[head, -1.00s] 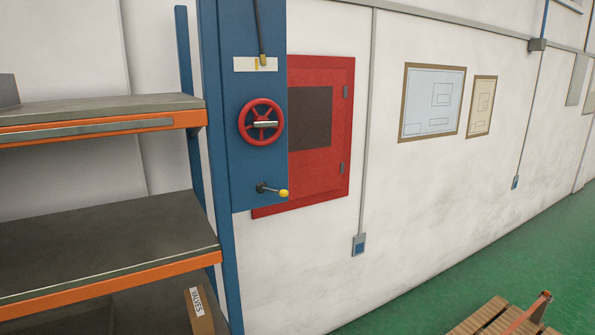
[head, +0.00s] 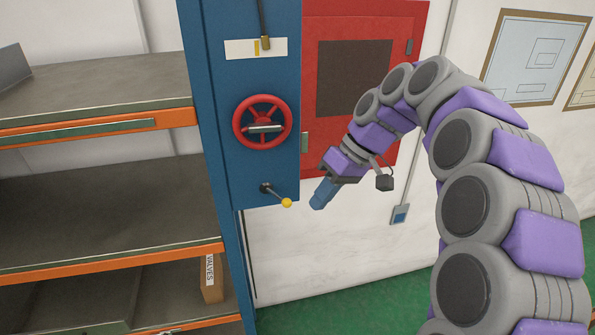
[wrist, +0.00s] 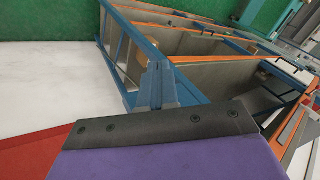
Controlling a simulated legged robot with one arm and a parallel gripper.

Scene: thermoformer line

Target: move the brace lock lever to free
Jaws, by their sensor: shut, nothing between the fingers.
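A short lever with a yellow ball knob (head: 286,203) sticks out low on a blue panel (head: 215,160), tilted down to the right. I take it as the brace lock lever, though no label for it is readable. My gripper (head: 318,203) has blue fingers pointing down and left, shut and empty. In the head view it appears just right of the knob, with a small gap and no visible contact. The wrist view shows the shut fingers (wrist: 156,85), but I cannot make out the lever there.
A red handwheel (head: 262,122) sits above the lever, and a hanging rod ends at a white plate (head: 256,48). A red wall cabinet (head: 410,35) is behind my arm. Shelves with orange edges (head: 110,262) stand left, holding a labelled box (head: 211,278). Green floor shows below.

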